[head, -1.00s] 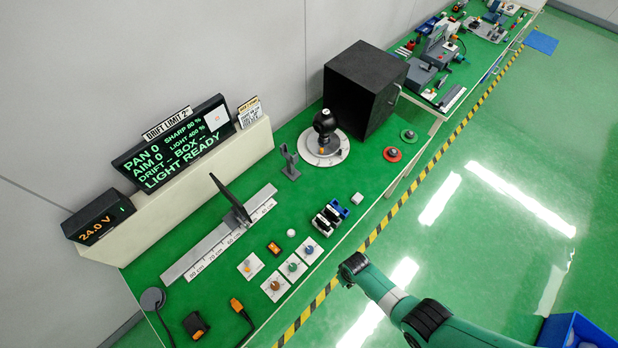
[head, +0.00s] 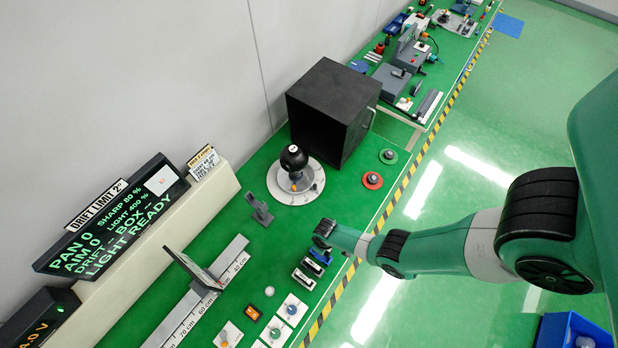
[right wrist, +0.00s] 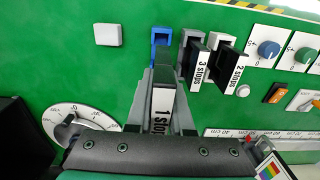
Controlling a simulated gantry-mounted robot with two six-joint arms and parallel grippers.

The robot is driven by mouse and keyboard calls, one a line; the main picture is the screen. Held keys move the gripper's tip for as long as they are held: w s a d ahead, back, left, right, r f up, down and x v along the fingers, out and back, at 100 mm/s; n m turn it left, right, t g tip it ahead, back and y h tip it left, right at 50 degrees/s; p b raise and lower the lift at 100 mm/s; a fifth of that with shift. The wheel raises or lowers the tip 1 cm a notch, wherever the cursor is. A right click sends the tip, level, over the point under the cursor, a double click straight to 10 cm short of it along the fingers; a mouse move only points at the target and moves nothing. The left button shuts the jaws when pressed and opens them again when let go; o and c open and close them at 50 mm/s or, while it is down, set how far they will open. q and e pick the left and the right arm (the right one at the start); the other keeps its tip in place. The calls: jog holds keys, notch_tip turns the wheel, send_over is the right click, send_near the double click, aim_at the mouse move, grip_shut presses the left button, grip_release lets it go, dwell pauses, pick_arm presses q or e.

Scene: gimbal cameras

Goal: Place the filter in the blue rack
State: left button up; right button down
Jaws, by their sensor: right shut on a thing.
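The filter (right wrist: 161,104), a piece with a white label reading "1 stop", is between the fingers of my right gripper (right wrist: 160,122) in the right wrist view. The gripper is shut on it. The blue rack (right wrist: 161,35) is just beyond the filter's far end; I cannot tell whether they touch. In the head view my right gripper (head: 322,236) is above the bench, close to the blue rack (head: 321,256). My left gripper is not in view.
Beside the blue rack are the "3 stops" filter (right wrist: 197,63) and "2 stops" filter (right wrist: 226,68), in light holders. A white block (right wrist: 108,34) lies on the other side.

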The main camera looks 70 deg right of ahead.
jog(key=shift+w+f+b, duration=0.1)
jog(key=shift+f+b, duration=5.15)
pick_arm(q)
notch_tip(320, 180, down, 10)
pick_arm(e)
jog(key=c, duration=0.8)
grip_release()
jog(key=shift+r, duration=0.1)
jog(key=shift+r, duration=0.15)
